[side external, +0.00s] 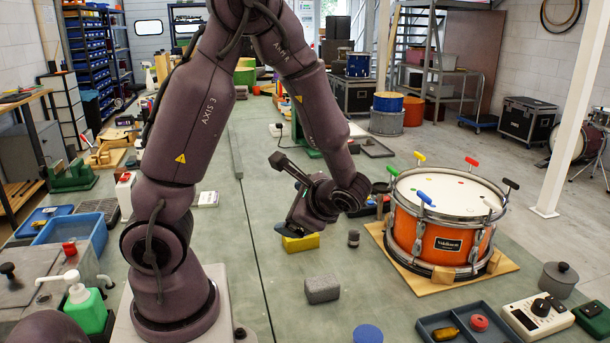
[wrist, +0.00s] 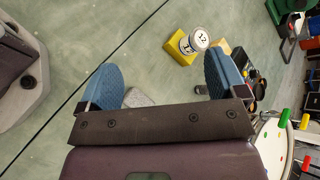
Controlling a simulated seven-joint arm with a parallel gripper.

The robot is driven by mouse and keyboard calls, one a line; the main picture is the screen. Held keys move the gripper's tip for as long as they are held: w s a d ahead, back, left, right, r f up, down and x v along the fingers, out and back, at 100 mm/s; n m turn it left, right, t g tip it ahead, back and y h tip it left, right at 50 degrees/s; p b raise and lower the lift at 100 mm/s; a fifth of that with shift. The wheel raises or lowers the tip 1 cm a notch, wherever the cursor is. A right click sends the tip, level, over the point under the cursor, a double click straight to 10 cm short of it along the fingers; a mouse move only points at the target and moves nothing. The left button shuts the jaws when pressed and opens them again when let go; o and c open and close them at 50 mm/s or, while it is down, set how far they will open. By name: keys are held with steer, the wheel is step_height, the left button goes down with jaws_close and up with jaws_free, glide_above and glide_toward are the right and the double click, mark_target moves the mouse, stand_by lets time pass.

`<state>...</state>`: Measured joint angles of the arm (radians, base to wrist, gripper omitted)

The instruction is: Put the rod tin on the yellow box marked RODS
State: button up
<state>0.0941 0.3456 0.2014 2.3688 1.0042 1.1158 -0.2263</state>
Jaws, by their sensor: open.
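A tin with a white lid marked 12 (wrist: 198,38), which I take for the rod tin, shows in the wrist view. It overlaps the right part of the yellow box (wrist: 180,48) and appears upright on it. Only part of the box's lettering is visible. In the side view the low front of the yellow box (side external: 300,243) shows just below my gripper (side external: 284,194), and the tin is hidden there. In the wrist view my gripper (wrist: 162,75) has its two blue fingers wide apart with nothing between them. The tin is beyond the fingertips, towards the right finger.
A grey block (side external: 322,289) and a small dark cylinder (side external: 353,238) stand near the box. An orange drum (side external: 440,235) on a wooden board is at the right. A dark tray (side external: 435,326) lies in front.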

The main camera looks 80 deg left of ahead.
steer(key=s+d+r+n+t+h, duration=0.2)
steer(key=d+r+n+t+h, duration=0.3)
steer(key=d+r+t+h, duration=0.5)
steer(key=d+r, duration=0.4)
steer(key=d, duration=0.1)
steer(key=shift+s+d, duration=0.15)
steer(key=shift+d, duration=0.2)
